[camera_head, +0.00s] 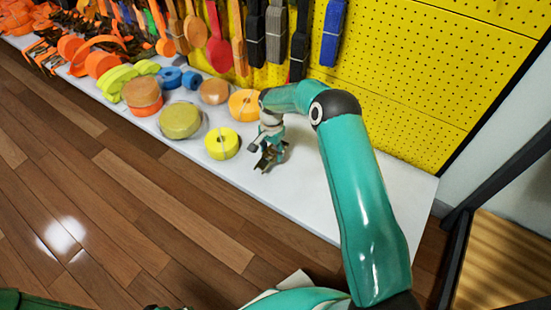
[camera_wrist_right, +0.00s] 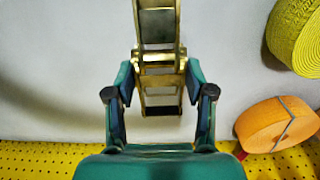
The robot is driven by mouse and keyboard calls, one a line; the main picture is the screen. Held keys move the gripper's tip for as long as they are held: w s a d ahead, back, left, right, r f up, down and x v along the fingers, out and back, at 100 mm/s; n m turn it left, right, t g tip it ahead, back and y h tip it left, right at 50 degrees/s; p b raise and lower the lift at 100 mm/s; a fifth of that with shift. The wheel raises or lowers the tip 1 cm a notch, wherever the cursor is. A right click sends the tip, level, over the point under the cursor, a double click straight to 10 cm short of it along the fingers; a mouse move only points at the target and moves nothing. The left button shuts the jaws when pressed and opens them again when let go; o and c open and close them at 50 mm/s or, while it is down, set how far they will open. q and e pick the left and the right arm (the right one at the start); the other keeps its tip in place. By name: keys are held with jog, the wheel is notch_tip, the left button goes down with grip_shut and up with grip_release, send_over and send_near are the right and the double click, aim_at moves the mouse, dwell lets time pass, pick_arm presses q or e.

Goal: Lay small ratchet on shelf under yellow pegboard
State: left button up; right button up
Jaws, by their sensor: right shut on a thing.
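My right gripper (camera_head: 268,152) is over the white shelf (camera_head: 385,190) under the yellow pegboard (camera_head: 400,80). In the right wrist view its two fingers (camera_wrist_right: 158,97) are shut on the small ratchet (camera_wrist_right: 158,55), a brass-coloured metal frame with crossbars. The ratchet extends away from the fingers over the white surface. In the head view the ratchet is small and partly hidden by the gripper, and I cannot tell whether it touches the shelf. My left gripper is not in view.
A yellow strap roll (camera_head: 222,143) and an orange roll (camera_head: 245,105) lie just left of the right gripper. More rolls (camera_head: 180,120) fill the shelf further left. Straps (camera_head: 275,35) hang on the pegboard. The shelf's right part is bare.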

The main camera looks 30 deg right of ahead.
aim_at(272, 159)
jog(key=shift+f+b, duration=0.6)
jog(key=shift+f, duration=1.5)
jog(key=shift+f, duration=0.1)
jog(key=o, duration=1.3)
jog(key=shift+o, duration=0.2)
